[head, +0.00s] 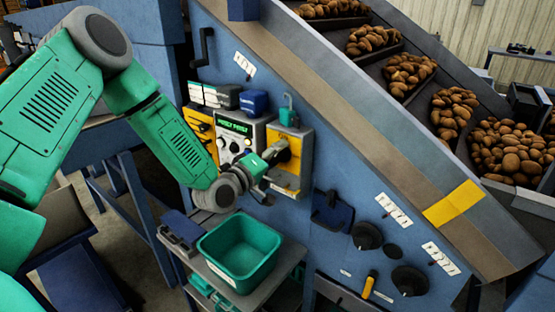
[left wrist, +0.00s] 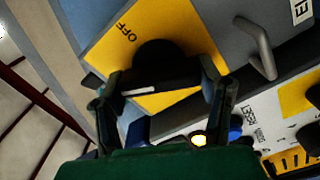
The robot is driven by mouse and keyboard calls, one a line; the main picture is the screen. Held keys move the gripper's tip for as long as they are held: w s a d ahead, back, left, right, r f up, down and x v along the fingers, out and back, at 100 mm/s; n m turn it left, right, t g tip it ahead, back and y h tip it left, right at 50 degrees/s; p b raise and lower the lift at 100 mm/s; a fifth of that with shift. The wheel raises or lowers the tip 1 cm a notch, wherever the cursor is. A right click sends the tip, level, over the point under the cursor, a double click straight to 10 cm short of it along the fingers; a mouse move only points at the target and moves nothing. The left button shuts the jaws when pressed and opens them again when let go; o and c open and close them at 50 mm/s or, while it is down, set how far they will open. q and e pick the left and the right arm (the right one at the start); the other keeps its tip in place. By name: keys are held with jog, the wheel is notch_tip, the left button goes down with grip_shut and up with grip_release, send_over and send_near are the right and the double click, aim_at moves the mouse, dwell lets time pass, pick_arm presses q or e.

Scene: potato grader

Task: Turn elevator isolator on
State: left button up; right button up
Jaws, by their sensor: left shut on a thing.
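The elevator isolator is a yellow plate (head: 289,182) with a dark rotary handle (head: 283,154) on the blue machine side, in the middle of the head view. In the left wrist view the plate (left wrist: 190,30) carries the word OFF near its corner, and the dark handle (left wrist: 160,75) has a white line on it. My left gripper (head: 269,170) is at the handle. In the left wrist view its two fingers (left wrist: 162,88) are on either side of the handle, shut on it. An ON mark is not visible. My right gripper is not in view.
A control box (head: 238,131) with a green display and knobs sits left of the isolator. A green padlock (head: 288,114) hangs above. A green bin (head: 239,250) stands on a grey cart below. The sloped elevator with potatoes (head: 457,115) rises behind.

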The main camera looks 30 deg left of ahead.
pick_arm(q)
jog(key=n+b, duration=0.1)
jog(key=n, duration=0.2)
jog(key=n+b, duration=0.1)
jog(key=n, duration=0.1)
jog(key=shift+w+a+r+b, duration=0.1)
jog(key=shift+w+a+b, duration=0.05)
jog(key=shift+a+b, duration=0.15)
jog(key=shift+n, duration=0.3)
jog(key=o, duration=1.1)
jog(key=shift+c, duration=0.2)
jog(key=shift+o, duration=0.5)
jog(key=shift+a+f, duration=0.1)
jog(key=shift+f, duration=0.15)
jog(key=shift+a+f, duration=0.1)
jog(key=s+a, duration=0.1)
jog(key=s, duration=1.1)
